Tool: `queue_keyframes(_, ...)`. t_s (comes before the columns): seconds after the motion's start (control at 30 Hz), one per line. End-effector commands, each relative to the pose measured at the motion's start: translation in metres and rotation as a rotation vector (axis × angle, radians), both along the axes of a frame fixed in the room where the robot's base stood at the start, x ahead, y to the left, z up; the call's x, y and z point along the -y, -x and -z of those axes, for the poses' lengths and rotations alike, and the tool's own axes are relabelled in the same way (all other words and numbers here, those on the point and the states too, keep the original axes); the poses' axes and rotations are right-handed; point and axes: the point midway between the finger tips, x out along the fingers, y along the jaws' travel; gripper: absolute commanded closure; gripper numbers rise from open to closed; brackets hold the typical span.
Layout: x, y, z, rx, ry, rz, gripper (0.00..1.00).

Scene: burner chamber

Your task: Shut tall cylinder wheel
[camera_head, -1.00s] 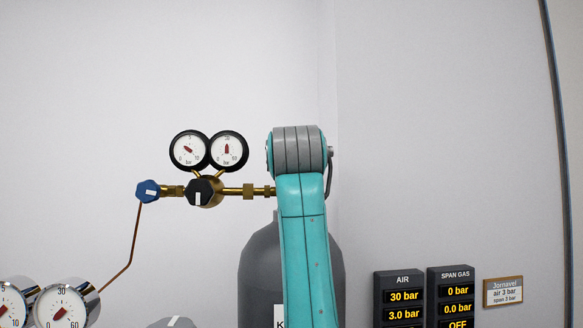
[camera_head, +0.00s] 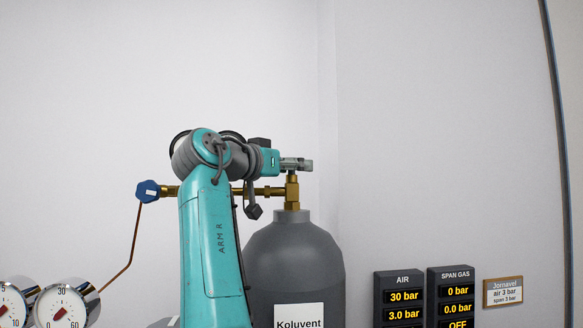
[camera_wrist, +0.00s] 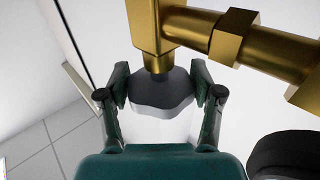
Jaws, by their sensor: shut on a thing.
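The tall grey cylinder (camera_head: 290,265), labelled Koluvent, stands upright with a brass valve (camera_head: 292,190) on top. My gripper (camera_head: 297,164) is at the top of this valve, reaching in from the left. In the wrist view, the grey lobed wheel (camera_wrist: 160,93) sits between the two fingers of my gripper (camera_wrist: 161,88), on the end of the brass valve body (camera_wrist: 145,30). The fingers are shut on the wheel. In the head view the fingers mostly hide the wheel.
A brass pipe (camera_head: 268,191) runs left from the valve to a blue knob (camera_head: 148,190). Display panels (camera_head: 404,296) and a small sign (camera_head: 503,291) are at lower right. Other gauges (camera_head: 60,308) are at lower left.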

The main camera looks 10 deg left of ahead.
Motion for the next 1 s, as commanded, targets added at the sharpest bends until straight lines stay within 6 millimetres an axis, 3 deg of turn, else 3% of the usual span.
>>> queue_keyframes(0.57, -0.0006, -0.0007, 0.0017, -0.003, -0.001, 0.028, 0.69)
queue_keyframes(0.6, -0.0006, -0.0007, 0.0017, -0.003, -0.001, 0.028, 0.25)
queue_keyframes(0.67, -0.0005, -0.0006, 0.0015, -0.003, -0.001, 0.028, 0.1)
queue_keyframes(1.0, -0.0001, -0.0003, 0.0, -0.001, -0.001, 0.028, 0.09)
